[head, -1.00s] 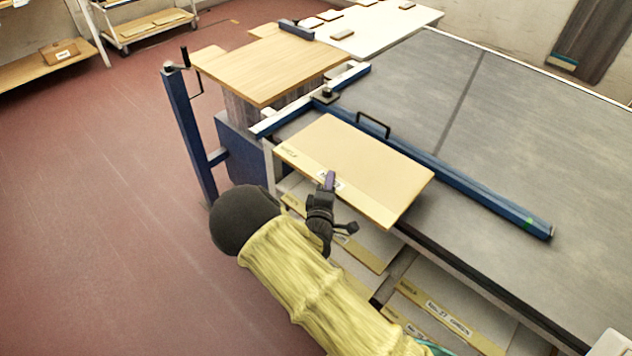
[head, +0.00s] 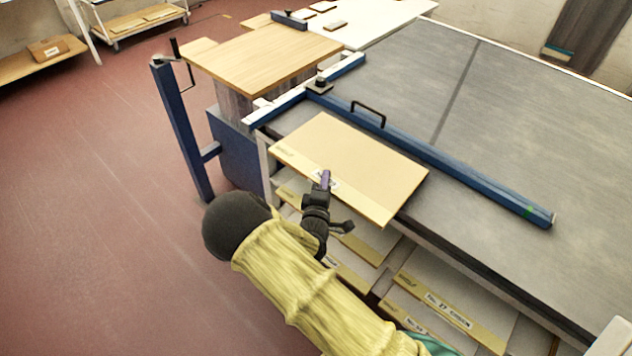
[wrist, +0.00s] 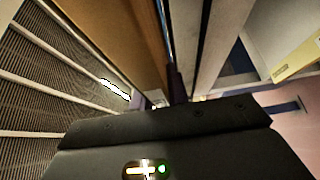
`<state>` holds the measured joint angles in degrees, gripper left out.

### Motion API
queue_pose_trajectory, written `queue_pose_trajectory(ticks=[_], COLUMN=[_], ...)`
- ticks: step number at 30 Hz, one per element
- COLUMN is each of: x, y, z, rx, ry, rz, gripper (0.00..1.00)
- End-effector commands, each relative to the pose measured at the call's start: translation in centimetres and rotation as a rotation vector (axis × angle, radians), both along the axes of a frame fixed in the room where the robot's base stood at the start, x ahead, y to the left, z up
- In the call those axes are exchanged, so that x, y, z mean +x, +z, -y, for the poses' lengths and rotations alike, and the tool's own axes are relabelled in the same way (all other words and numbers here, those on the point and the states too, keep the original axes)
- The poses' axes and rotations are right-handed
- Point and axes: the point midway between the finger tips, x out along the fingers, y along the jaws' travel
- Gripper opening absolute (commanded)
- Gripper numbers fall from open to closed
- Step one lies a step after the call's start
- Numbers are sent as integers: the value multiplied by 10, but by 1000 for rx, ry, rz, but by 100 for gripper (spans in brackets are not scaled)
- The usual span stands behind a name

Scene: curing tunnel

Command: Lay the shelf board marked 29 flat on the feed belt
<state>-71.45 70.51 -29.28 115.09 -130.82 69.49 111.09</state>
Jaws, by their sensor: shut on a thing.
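A pale tan board (head: 350,160) is held out over the near left corner of the grey belt surface (head: 520,110). My gripper (head: 324,182) is shut on its near edge. The board looks roughly level; I cannot tell whether it touches the surface below. A white label at the grip is partly covered by my fingers, so its number cannot be read. In the wrist view, my dark gripper body fills the bottom, and the held board is hard to make out.
A blue guide bar (head: 450,174) with a black handle (head: 368,113) crosses the surface just beyond the board. Labelled boards (head: 450,305) lie in a rack below. A wooden-topped stand (head: 262,60) and a blue crank post (head: 182,130) stand left. The grey surface beyond the bar is clear.

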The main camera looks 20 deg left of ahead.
Motion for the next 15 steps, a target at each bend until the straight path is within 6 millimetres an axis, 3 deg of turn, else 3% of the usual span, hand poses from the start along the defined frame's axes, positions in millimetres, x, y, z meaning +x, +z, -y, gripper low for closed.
queue_pose_trajectory(ticks=[15], x=[2], y=[-6], z=[1], rx=[1], ry=[-3], rz=[6], gripper=[0])
